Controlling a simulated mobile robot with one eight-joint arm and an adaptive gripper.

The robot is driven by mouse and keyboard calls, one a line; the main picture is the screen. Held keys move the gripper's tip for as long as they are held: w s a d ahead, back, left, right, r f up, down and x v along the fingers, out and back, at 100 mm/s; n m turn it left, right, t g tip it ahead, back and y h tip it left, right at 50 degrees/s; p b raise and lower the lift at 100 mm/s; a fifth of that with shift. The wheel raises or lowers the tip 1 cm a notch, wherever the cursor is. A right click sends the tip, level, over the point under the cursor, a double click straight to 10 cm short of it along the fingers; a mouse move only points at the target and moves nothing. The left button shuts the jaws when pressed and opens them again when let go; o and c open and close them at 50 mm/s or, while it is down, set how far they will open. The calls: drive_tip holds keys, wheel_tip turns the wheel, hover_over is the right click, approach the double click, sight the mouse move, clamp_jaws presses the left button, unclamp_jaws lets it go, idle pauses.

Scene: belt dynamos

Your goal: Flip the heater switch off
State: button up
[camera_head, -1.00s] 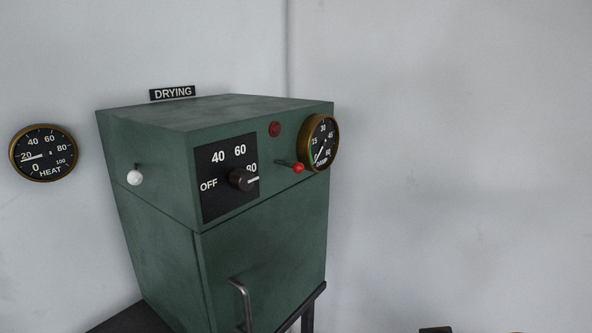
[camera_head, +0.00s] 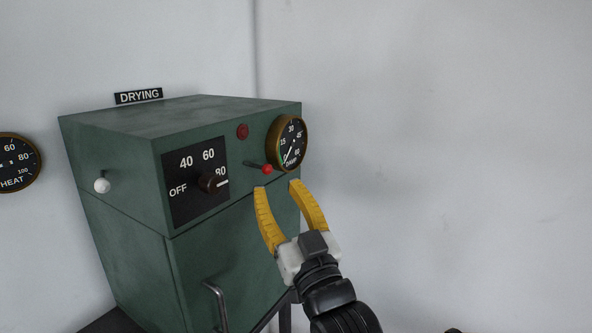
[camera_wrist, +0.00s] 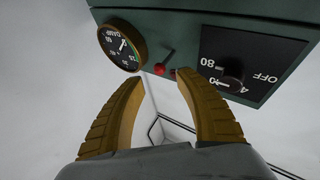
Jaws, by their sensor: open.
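A green drying cabinet (camera_head: 120,210) carries a short lever with a red ball tip (camera_head: 267,168), pointing out of its front to the right. The lever tip (camera_wrist: 159,69) also shows in the wrist view, between my fingertips in the picture. My gripper (camera_head: 278,186) has yellow fingers spread apart and empty, just below the lever in the head view. I cannot tell how far it is from the lever.
A brass-rimmed DAMP gauge (camera_head: 289,143) sits right of the lever. A red lamp (camera_head: 243,131) is above it. A bent door handle (camera_head: 213,300) sticks out lower down. A white knob (camera_head: 102,185) is on the left side.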

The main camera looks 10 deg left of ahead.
sight(269, 172)
drive_tip(key=b+x, duration=0.1)
drive_tip(key=x, duration=0.5)
drive_tip(key=shift+w+a, duration=0.15)
drive_tip(key=shift+w, duration=0.15)
clamp_jaws()
